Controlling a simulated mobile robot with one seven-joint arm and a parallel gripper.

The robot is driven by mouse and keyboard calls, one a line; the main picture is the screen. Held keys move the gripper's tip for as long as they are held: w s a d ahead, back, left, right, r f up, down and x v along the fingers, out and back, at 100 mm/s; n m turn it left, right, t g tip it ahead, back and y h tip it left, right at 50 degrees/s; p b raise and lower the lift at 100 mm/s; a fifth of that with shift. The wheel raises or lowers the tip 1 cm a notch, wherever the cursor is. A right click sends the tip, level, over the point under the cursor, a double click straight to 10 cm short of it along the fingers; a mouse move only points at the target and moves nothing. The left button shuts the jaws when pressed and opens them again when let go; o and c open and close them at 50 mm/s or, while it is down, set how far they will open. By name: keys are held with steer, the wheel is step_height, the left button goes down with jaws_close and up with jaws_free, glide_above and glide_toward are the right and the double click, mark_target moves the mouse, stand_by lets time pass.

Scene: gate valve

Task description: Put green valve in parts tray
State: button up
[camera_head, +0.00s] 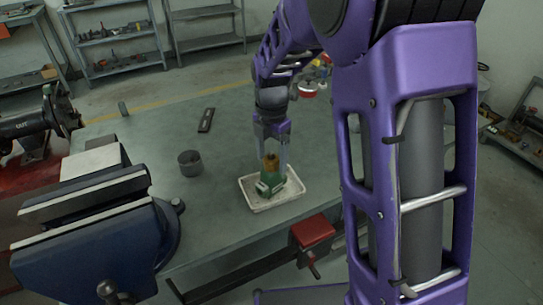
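The green valve (270,184) has a green body and a brass-coloured top. It is upright, within the outline of the white parts tray (293,195) on the bench. I cannot tell for sure whether its base rests on the tray floor. My gripper (271,160) points down directly over the valve, with one finger on each side of the brass top. The fingers look spread apart, but whether they touch the valve is too small to tell.
A blue bench vise (90,245) stands at the left front. A grey cylinder (190,163) and a dark flat tool (206,120) lie on the bench (215,215). A red-topped block (313,230) is at the front edge. Bench space left of the tray is clear.

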steer(key=shift+r, duration=0.1)
step_height(320, 180, up, 12)
steer(key=p, duration=0.2)
stand_by(0.3)
